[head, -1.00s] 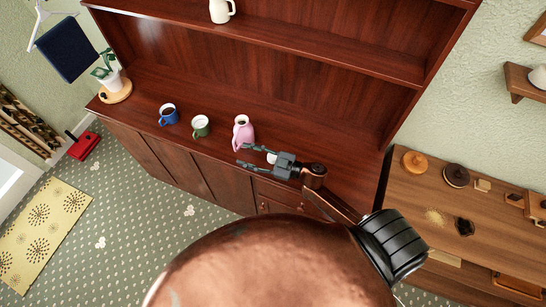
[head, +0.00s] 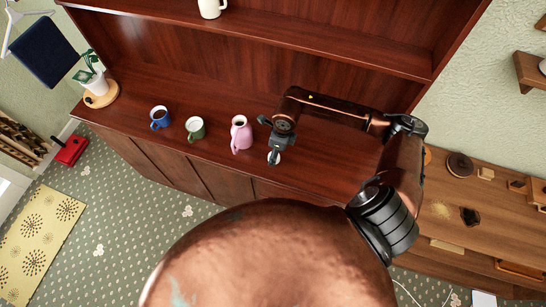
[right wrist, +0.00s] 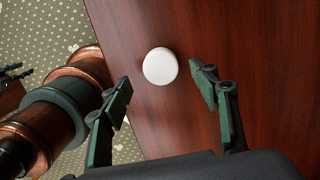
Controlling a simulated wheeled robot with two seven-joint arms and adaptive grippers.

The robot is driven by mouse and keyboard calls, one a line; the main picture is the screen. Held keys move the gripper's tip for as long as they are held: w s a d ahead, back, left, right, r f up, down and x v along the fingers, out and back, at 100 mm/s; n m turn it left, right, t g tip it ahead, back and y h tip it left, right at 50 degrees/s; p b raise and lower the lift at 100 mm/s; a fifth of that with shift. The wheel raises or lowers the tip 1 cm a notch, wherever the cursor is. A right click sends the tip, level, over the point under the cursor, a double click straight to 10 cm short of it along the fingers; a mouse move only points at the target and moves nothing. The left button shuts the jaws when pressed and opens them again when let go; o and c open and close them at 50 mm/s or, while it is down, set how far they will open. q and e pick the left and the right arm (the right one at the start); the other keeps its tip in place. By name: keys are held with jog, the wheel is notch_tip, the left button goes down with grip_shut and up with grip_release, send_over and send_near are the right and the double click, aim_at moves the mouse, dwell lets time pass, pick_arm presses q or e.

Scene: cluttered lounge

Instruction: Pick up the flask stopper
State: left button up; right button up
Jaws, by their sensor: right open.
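The white, round flask stopper (right wrist: 160,66) lies on the dark red wood top, seen from above in the right wrist view. In the head view the stopper (head: 274,157) is a small pale spot partly hidden by my right gripper (head: 270,140). The right gripper (right wrist: 160,76) is open and points down over the stopper. Its fingertips are on either side of the stopper, with gaps on both sides. How far above the stopper they are is hard to tell. A pink flask (head: 241,133) stands just left of the gripper.
A green mug (head: 195,129) and a blue mug (head: 160,117) stand left of the flask on the wooden cabinet (head: 140,85). A potted plant (head: 95,82) is at its far left. A shelf with a white jug (head: 211,8) is above. The cabinet's front edge is close by.

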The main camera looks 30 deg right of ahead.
jog(key=f, duration=0.3)
jog(key=f+p, duration=0.1)
jog(key=shift+w+a+f, duration=0.15)
jog(key=shift+w+f, duration=0.05)
jog(key=shift+w, duration=0.2)
jog(key=shift+f, duration=0.3)
jog(key=c, duration=0.5)
pick_arm(q)
jog(key=shift+w+r, duration=0.65)
jog(key=shift+w, duration=0.2)
pick_arm(e)
jog(key=c, duration=0.5)
